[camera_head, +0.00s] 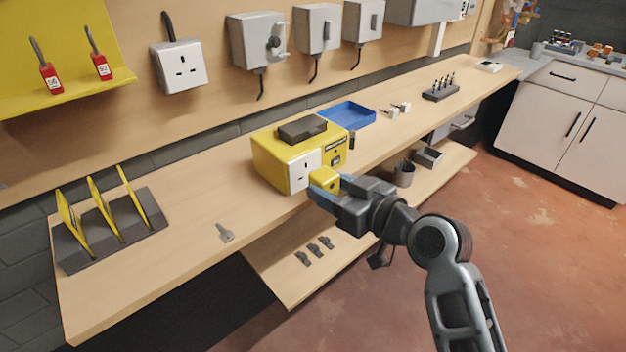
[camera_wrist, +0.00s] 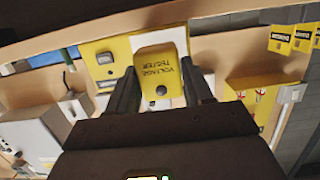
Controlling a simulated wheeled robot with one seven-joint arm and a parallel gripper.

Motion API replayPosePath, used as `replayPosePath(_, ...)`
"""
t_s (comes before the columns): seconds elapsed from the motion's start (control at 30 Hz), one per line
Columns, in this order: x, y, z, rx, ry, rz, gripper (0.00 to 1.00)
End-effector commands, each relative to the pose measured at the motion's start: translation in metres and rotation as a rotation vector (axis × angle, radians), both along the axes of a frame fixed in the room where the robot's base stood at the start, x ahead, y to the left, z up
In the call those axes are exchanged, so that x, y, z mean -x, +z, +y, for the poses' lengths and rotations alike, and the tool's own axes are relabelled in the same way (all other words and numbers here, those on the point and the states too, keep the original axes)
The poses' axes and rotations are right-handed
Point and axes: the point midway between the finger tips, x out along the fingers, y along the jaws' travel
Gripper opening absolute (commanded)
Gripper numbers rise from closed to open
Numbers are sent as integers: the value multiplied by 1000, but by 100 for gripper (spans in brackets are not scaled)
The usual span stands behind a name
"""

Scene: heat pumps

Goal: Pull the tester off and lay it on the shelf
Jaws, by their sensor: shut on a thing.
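The voltage tester (camera_head: 324,179) is a small yellow block at the front of a larger yellow box (camera_head: 275,160) on the workbench. The box has a white socket plate (camera_head: 302,172) on its front. My gripper (camera_head: 331,188) is shut on the tester from the front right. In the wrist view the tester (camera_wrist: 160,68) sits between both fingers (camera_wrist: 160,92), its lettering upside down, with the white plate behind it. Whether its pins are in the socket is hidden. The lower wooden shelf (camera_head: 285,262) runs beneath the bench.
Several dark clips (camera_head: 315,250) lie on the lower shelf, with a grey cup (camera_head: 404,174) and a grey tray (camera_head: 428,157) further right. A key (camera_head: 225,232), a slotted rack (camera_head: 110,230) and a blue tray (camera_head: 347,115) are on the bench. Bare shelf shows between clips and cup.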

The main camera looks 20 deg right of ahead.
Motion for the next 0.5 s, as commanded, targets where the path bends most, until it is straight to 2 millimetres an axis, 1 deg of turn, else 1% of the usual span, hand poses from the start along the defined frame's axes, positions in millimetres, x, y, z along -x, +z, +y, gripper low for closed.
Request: replayPosePath(0.5,27,-1,-9,-1,-1,0,14)
